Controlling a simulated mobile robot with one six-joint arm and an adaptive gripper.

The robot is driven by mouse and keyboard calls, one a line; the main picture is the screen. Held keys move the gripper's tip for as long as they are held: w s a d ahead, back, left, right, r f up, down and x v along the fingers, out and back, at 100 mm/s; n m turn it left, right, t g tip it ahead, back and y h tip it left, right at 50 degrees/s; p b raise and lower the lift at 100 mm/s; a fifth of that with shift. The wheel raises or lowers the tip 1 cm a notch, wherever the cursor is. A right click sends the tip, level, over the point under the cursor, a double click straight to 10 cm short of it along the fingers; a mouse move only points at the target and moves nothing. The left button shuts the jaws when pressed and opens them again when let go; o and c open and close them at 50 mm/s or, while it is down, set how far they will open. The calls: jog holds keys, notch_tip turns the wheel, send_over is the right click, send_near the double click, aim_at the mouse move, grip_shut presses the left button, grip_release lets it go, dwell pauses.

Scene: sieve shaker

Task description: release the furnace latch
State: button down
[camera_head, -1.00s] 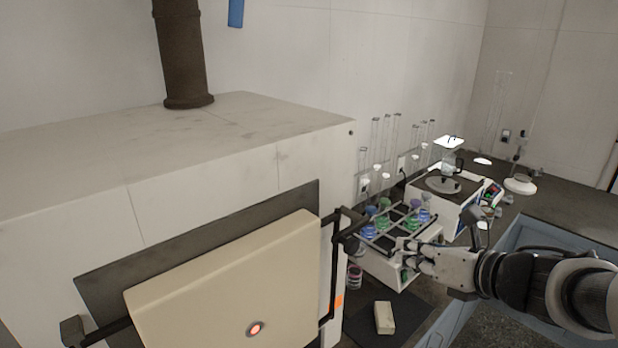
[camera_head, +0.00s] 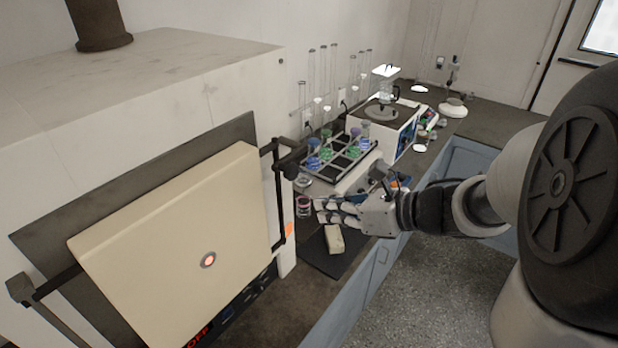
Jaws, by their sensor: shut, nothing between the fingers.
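The furnace (camera_head: 150,90) is a large pale box at the left with a closed cream door (camera_head: 175,235). A round orange-red glow shows in the door's middle, and a red "OFF" display sits below it. The dark latch bar and handle (camera_head: 279,195) run upright along the door's right edge, with a black knob at the top. My gripper (camera_head: 318,210) is shut and empty. In the picture it is just right of the latch, pointing left toward it, and it appears apart from it.
A rack of flasks with blue, green and purple liquid (camera_head: 318,178) stands behind my gripper. A beige block (camera_head: 334,239) lies on a dark mat (camera_head: 322,262) below it. A small jar (camera_head: 304,206) stands near the fingertips. A white hotplate device (camera_head: 392,130) is farther back.

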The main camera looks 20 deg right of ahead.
jog(key=w+a+r, duration=0.1)
jog(key=w+a, duration=0.2)
jog(key=w, duration=0.2)
jog(key=shift+w+a+p, duration=0.15)
jog(key=shift+a+p, duration=0.25)
